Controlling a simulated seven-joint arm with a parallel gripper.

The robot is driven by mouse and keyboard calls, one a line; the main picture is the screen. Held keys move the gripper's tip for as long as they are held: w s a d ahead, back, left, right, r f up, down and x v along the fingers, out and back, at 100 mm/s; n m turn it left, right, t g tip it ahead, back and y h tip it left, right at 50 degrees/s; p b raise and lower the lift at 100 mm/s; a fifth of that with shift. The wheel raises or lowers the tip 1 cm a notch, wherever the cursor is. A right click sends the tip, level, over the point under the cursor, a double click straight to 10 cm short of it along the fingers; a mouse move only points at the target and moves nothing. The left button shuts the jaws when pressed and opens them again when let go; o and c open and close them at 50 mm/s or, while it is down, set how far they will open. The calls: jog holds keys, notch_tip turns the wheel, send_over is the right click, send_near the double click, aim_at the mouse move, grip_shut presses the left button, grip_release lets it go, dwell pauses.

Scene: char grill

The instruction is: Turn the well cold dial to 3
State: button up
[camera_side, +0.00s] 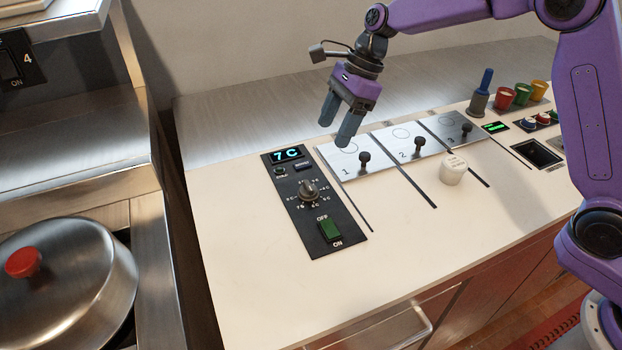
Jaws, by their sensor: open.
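The cold dial (308,191) is a dark round knob with a light pointer on a black control panel (326,240). Printed marks ring it, too small to read surely. The panel's display (286,154) reads "7 C" in blue. A green rocker switch (330,229) sits below the dial, between the words OFF and ON. My gripper (338,127) is open and empty, with its blue-grey fingers pointing down. It is in the air, above and to the right of the dial in the picture, apart from it, near the panel's far end and lid 1.
Lids numbered 1 (355,164), 2 (412,144) and 3 (459,128) with black knobs lie right of the panel. A white tub (453,170) stands before them. A blue-handled tool (482,92) and coloured cups (505,97) stand at the back right. The counter (240,270) left of the panel is clear.

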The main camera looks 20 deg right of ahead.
aim_at(309, 185)
jog(key=x, duration=1.4)
jog(key=shift+a+r, duration=0.1)
jog(key=c, duration=1)
